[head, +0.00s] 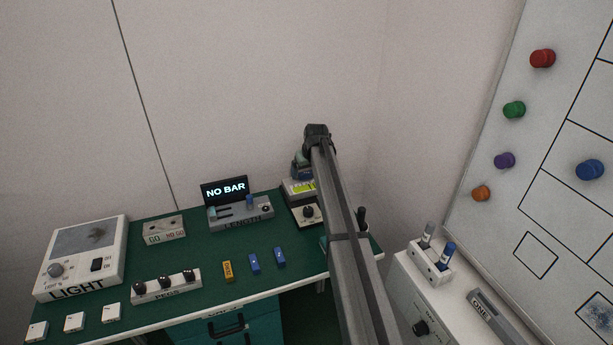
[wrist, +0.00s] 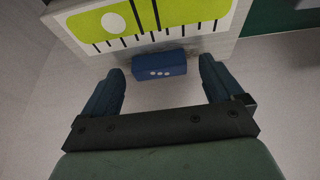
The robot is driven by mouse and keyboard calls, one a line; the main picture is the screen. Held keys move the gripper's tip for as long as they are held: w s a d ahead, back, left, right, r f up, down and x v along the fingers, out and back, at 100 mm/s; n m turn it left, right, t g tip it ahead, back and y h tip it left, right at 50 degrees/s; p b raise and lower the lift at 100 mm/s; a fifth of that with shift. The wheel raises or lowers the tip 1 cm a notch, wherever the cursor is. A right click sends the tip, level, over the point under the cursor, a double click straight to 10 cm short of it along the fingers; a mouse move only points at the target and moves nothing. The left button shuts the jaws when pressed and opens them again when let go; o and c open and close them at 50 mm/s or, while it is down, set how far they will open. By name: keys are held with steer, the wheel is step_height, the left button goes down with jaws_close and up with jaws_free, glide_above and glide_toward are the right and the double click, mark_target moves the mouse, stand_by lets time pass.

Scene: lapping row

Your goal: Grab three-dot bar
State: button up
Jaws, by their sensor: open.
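The three-dot bar (wrist: 160,65) is a small blue block with white dots on its face. In the wrist view it lies at the foot of a lime-green scale panel (wrist: 95,22) with dark marks. My gripper (wrist: 161,72) is open, with one finger on each side of the bar and a visible gap on both sides. The fingertips reach about level with the bar. In the head view my gripper (head: 301,168) is above the lime-faced device (head: 299,187) at the back right of the bench; I cannot make out the bar there.
A white cabinet (head: 415,300) is at right.

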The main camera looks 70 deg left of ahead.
steer(key=shift+a+f, duration=0.1)
steer(key=shift+f, duration=0.1)
steer(key=c, duration=1.2)
